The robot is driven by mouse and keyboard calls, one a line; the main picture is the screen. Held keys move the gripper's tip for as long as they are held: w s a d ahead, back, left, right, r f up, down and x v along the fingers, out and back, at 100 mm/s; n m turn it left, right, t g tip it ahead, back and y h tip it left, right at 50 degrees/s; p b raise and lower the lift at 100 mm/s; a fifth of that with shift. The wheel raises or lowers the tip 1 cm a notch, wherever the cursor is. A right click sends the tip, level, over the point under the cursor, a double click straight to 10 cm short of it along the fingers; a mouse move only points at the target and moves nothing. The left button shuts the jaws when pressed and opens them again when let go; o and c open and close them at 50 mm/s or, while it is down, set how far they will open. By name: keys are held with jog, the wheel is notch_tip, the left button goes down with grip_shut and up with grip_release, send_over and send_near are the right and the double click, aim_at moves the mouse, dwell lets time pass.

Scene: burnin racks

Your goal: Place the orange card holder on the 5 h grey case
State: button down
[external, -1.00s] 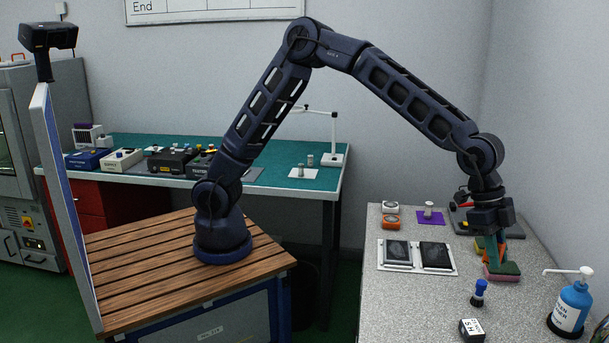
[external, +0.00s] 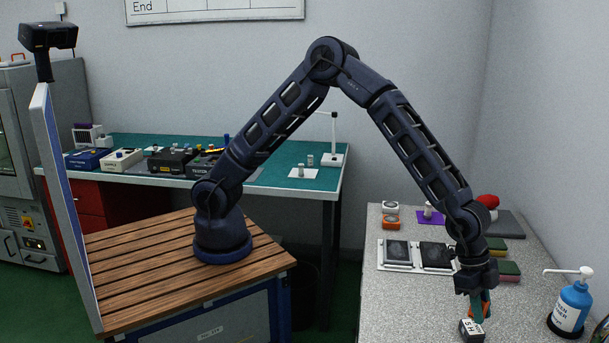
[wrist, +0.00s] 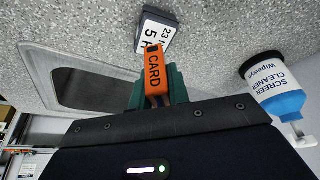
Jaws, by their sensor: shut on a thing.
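My gripper (external: 478,308) is shut on the orange card holder (external: 487,305), low over the front part of the grey speckled table. In the wrist view the card holder (wrist: 154,68) is between the green fingers (wrist: 156,90), with "CARD" readable on it. The small case marked "5 H" (external: 472,330) stands on the table just below the gripper in the external view. In the wrist view the case (wrist: 153,32) lies just beyond the holder's far end, which overlaps its near edge. I cannot tell whether they touch.
A blue screen cleaner bottle (external: 572,306) stands to the right of the case. A white tray (external: 404,266) with two dark flat devices lies behind to the left. Green-topped sponges (external: 509,270) lie behind the gripper. The table left of the case is clear.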

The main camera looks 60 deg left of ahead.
jog(key=shift+f, duration=1.1)
jog(key=shift+f, duration=0.1)
jog(key=c, duration=1.3)
grip_release()
jog(key=shift+c, duration=0.2)
jog(key=v, duration=1.2)
